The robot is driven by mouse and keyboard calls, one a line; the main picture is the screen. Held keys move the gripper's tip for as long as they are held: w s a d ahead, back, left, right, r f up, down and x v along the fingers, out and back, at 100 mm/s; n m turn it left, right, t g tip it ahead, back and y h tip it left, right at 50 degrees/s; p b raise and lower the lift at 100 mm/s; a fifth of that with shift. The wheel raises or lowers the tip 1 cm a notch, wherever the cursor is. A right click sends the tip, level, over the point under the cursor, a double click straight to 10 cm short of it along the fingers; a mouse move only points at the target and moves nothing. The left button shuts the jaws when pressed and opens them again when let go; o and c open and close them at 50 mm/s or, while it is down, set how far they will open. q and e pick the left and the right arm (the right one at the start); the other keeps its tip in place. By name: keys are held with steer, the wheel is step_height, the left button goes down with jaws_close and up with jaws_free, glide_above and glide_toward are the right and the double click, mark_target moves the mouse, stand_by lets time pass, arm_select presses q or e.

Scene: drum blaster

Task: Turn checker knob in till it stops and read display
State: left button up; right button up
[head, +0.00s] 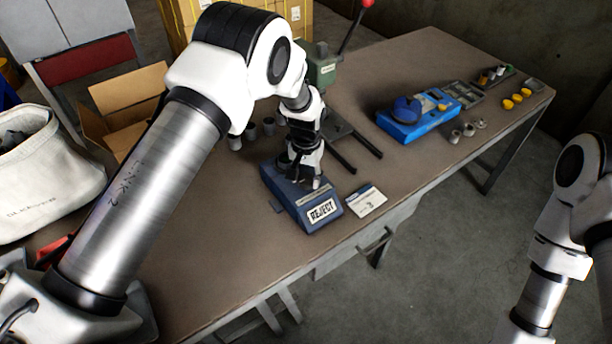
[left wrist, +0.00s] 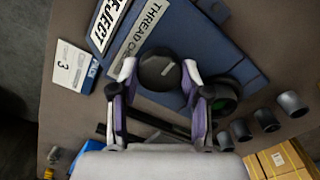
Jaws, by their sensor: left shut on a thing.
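The blue thread checker (head: 300,205) sits on the brown table. Its white panel (head: 321,210) reads REJECT, and this panel also shows in the left wrist view (left wrist: 109,22). My left gripper (head: 306,178) is over the top of the checker. In the left wrist view, the round black knob (left wrist: 160,70) with a pale mark lies between the two fingertips, and the gripper is shut on it. In the head view my gripper hides the knob. My right arm is at the right edge; its gripper is out of view.
A white card (head: 367,201) marked 3 lies beside the checker. Several grey cylinders (left wrist: 291,104) stand behind it. A green press (head: 322,68) stands farther back. A blue fixture (head: 415,120) and small yellow parts (head: 517,98) are to the right. The table's front edge is close.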

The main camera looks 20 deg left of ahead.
mark_target(307, 178)
arm_select(q)
steer(key=o, duration=1.1)
steer(key=shift+w, duration=0.1)
steer(key=shift+o, duration=0.2)
steer(key=shift+r, duration=0.1)
step_height(307, 178, up, 12)
